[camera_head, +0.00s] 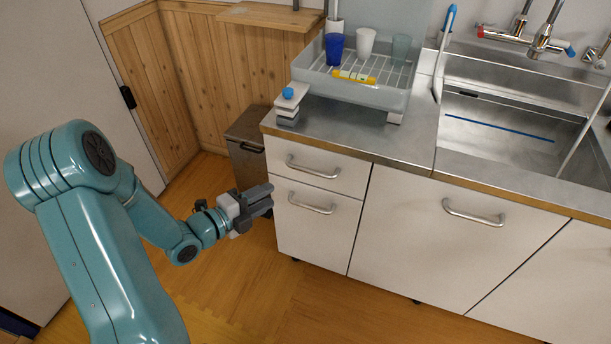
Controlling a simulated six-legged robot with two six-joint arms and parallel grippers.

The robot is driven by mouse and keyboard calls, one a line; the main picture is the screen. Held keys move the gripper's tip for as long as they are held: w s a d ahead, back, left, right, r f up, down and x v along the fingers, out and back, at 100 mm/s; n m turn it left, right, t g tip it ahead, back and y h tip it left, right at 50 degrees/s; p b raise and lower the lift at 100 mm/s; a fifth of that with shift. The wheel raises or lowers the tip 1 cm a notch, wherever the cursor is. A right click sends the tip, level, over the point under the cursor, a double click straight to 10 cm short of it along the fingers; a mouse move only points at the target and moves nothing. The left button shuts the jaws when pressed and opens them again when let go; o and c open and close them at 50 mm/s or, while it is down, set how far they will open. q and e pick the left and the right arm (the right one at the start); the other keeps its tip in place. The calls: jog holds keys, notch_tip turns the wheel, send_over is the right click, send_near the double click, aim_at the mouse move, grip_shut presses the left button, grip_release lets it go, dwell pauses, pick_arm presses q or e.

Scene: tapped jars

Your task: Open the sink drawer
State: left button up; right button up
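The white counter unit has a closed upper drawer (345,180) with a curved metal handle (313,169) at its left end. Below it is a closed, taller lower front (310,240) with a similar handle (311,204). To the right, under the steel sink (520,130), is a wide closed white front (430,245) with its own metal handle (473,214). My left gripper (268,199) is just left of the lower handle in the picture, touching nothing that I can make out. Its grey fingers look close together, and the gap is unclear. My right gripper is out of view.
A dish rack (385,97) with cups stands on the steel counter (405,148). A dark bin (247,150) stands beside the unit's left side. The wooden floor (270,295) in front is clear. A wood-panelled wall (210,70) is behind.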

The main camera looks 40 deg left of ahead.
aim_at(309, 172)
pick_arm(q)
jog(key=shift+y, duration=0.3)
jog(key=x, duration=1)
jog(key=p+x, duration=0.1)
jog(key=x, duration=0.4)
jog(key=shift+w+a+f, duration=0.2)
jog(key=shift+w+f, duration=0.1)
jog(key=shift+f, duration=0.2)
grip_shut()
